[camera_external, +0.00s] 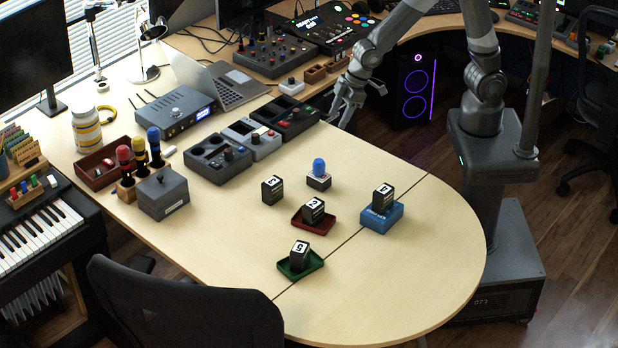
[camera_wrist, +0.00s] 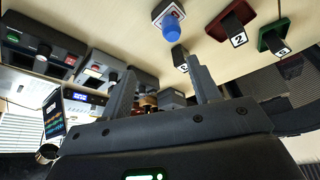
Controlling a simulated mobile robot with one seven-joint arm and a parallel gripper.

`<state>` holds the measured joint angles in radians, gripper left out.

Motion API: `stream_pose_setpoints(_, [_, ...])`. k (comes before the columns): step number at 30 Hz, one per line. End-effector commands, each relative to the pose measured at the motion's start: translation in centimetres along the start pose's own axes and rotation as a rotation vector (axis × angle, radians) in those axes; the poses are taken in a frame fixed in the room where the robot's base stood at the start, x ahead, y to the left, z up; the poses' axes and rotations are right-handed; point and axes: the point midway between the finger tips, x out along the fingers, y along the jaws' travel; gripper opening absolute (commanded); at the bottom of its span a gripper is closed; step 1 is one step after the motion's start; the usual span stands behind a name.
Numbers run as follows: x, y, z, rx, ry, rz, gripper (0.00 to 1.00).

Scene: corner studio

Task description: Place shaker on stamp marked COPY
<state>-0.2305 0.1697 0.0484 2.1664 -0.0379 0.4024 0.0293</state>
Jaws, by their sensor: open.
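A blue egg-shaped piece (camera_external: 319,166), perhaps the shaker, stands on a small white-and-dark block (camera_external: 318,182) on the table. Several black numbered blocks may be the stamps: one marked 3 (camera_external: 272,190) stands on bare table, one marked 2 (camera_external: 312,210) in a red tray, one marked 5 (camera_external: 299,255) in a green tray, another on a blue box (camera_external: 376,222). I cannot read COPY anywhere.
Dark and grey control boxes (camera_external: 287,115) stand between my gripper and the table's left side. A grey lidded box (camera_external: 163,193) and a holder with red, yellow and blue heads (camera_external: 138,172) are left. A chair (camera_external: 185,300) stands in front. The table's rounded right end is clear.

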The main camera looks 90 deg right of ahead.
Motion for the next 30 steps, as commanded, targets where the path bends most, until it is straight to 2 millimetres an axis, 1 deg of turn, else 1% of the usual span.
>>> stream_pose_setpoints(1, [-2.2, 0.8, 0.3, 0.015, 0.014, 0.01, 0.56])
stream_pose_setpoints(6, [-8.3, 3.1, 2.7, 0.062, 0.029, 0.037, 0.56])
stream_pose_setpoints(9, [-11.6, 4.2, 4.6, 0.09, 0.038, 0.051, 0.56])
stream_pose_setpoints(11, [-13.4, 4.7, 5.8, 0.106, 0.044, 0.059, 0.56])
stream_pose_setpoints(12, [-14.6, 5.1, 6.7, 0.118, 0.047, 0.065, 0.56])
stream_pose_setpoints(14, [-16.2, 5.5, 8.0, 0.135, 0.053, 0.072, 0.56])
stream_pose_setpoints(15, [-17.3, 5.7, 9.0, 0.147, 0.056, 0.077, 0.56])
stream_pose_setpoints(18, [-19.7, 6.2, 11.5, 0.175, 0.065, 0.088, 0.56])
stream_pose_setpoints(22, [-22.1, 6.5, 14.8, 0.209, 0.076, 0.101, 0.56])
stream_pose_setpoints(24, [-23.1, 6.6, 16.3, 0.224, 0.081, 0.106, 0.56])
stream_pose_setpoints(27, [-24.0, 6.5, 18.0, 0.24, 0.085, 0.11, 0.56])
stream_pose_setpoints(30, [-24.5, 6.5, 19.0, 0.249, 0.086, 0.113, 0.56])
